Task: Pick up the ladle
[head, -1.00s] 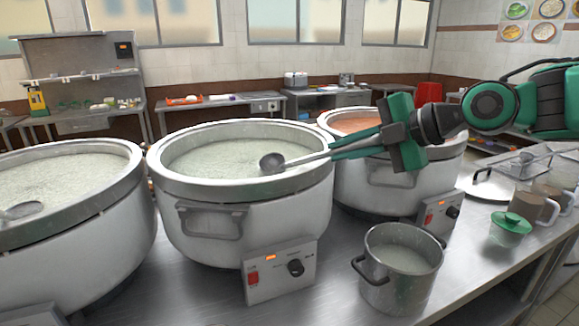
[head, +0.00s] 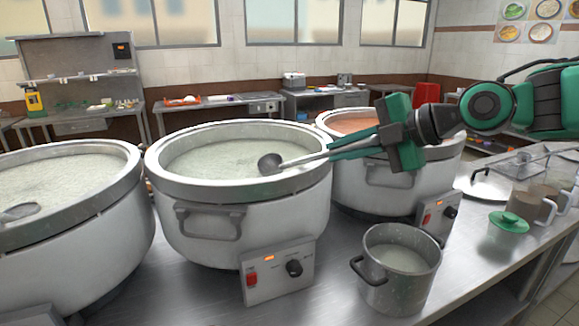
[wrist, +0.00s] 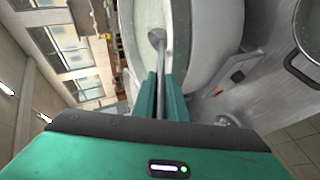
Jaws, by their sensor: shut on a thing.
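The metal ladle (head: 271,163) is held at its handle by my gripper (head: 335,152), which is shut on it. Its bowl is over the congee in the middle stockpot (head: 240,216), near the pot's right rim. I cannot tell whether the bowl touches the congee. In the wrist view, the ladle bowl (wrist: 157,38) shows beyond my gripper's fingertips (wrist: 160,80), with the handle between the green fingers. Another ladle (head: 20,211) rests in the left stockpot (head: 75,235).
A third stockpot (head: 395,190) with orange contents stands behind my gripper. A small metal pot (head: 395,270) is at the front right. A green-lidded container (head: 509,222) and mugs (head: 530,203) stand at the right of the counter (head: 335,300).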

